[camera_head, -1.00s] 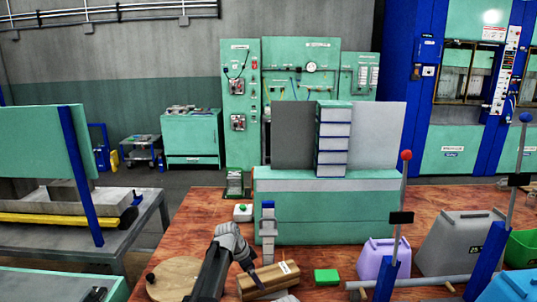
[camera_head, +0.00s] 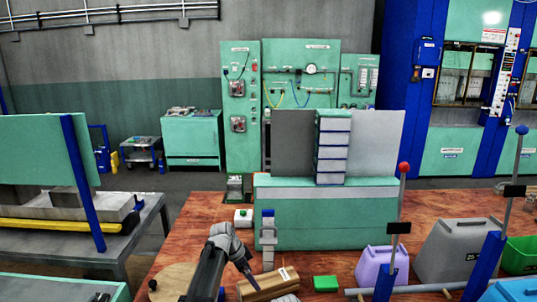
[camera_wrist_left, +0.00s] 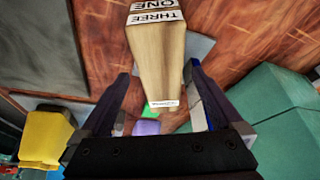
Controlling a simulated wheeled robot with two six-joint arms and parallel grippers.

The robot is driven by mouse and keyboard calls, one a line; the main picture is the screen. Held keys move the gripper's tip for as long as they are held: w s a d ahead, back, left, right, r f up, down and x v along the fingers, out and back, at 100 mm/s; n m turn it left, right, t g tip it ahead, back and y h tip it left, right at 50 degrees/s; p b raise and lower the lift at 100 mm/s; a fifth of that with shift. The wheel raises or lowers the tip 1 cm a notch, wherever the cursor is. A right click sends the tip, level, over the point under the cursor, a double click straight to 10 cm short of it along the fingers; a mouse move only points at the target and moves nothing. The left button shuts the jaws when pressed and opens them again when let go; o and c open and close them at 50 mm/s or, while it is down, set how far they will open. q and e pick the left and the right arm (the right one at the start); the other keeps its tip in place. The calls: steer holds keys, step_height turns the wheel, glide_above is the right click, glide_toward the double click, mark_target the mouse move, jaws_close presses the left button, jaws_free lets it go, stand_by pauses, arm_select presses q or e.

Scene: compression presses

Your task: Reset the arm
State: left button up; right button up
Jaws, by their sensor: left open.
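My left arm comes up from the bottom of the head view and bends down at the wrist. My left gripper (camera_head: 249,278) points down beside a wooden block (camera_head: 269,284) on the brown table. In the left wrist view the gripper (camera_wrist_left: 160,88) is open. The wooden block (camera_wrist_left: 156,55) shows there between and beyond the fingers, with labels reading "THREE" and "ONE". I cannot tell whether the fingers touch it. My right gripper is not in view.
A green block (camera_head: 325,283) lies right of the wooden block. A blue-and-grey upright piece (camera_head: 267,240) and a large green unit (camera_head: 325,225) stand behind. A purple container (camera_head: 376,265) and red-knobbed lever (camera_head: 403,190) are to the right. A round wooden disc (camera_head: 175,281) lies left.

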arm_select(q)
steer(key=b+x, duration=0.3)
steer(key=x, duration=0.1)
steer(key=shift+f, duration=0.15)
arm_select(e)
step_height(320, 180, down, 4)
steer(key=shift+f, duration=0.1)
arm_select(q)
step_height(320, 180, up, 7)
steer(key=p, duration=0.6)
steer(key=shift+f, duration=0.2)
steer(key=s+a+m, duration=0.1)
steer(key=s+a, duration=0.7)
steer(key=s, duration=0.3)
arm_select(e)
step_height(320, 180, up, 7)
arm_select(q)
steer(key=shift+a, duration=0.1)
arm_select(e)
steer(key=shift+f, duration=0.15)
